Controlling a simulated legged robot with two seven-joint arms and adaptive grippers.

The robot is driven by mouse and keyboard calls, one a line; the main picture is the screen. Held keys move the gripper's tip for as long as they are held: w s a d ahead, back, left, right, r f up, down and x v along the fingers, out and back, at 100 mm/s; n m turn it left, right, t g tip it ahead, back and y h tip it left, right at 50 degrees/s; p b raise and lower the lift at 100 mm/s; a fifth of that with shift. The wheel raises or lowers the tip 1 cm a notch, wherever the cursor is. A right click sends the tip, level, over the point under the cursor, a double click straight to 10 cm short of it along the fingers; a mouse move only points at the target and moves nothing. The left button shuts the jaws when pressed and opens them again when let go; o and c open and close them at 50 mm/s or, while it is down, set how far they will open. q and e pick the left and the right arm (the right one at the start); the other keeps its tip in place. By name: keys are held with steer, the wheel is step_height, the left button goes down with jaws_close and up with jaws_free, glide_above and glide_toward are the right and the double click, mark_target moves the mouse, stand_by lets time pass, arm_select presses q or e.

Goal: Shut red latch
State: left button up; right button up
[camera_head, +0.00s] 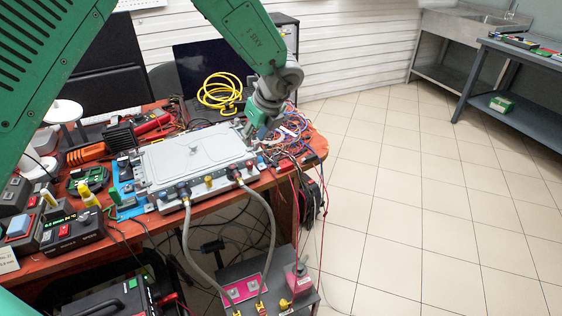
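The grey coolant unit (195,152) lies on the red-brown table, with hose fittings along its front edge. One dark connector (183,190) and another dark connector (233,172) sit there, each with a grey hose hanging down. A small red part (249,164) shows at the right end of that edge. I cannot tell whether it is the red latch or how it stands. My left gripper (258,130) is above the unit's back right corner, pointing down. Its fingers are small and partly lost against cables, so their opening is unclear. My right gripper is not in view.
Loose cables (292,135) crowd the table right of the gripper. A coiled yellow cable (220,92) is behind the unit. Tools and electronics fill the table's left side. A low grey stand (262,272) with pink parts holds the hoses' lower ends. The tiled floor at right is clear.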

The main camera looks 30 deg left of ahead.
mark_target(250, 163)
arm_select(q)
steer(key=shift+n, duration=0.5)
steer(key=x, duration=0.7)
steer(key=w+d+x, duration=0.1)
steer(key=x, duration=0.3)
steer(key=shift+w+a+f+b, duration=0.15)
steer(key=shift+f+b, duration=0.15)
steer(key=shift+f, duration=0.2)
steer(key=shift+w+a+f, duration=0.1)
steer(key=shift+a+f, duration=0.25)
steer(key=shift+f, duration=0.25)
jaws_close()
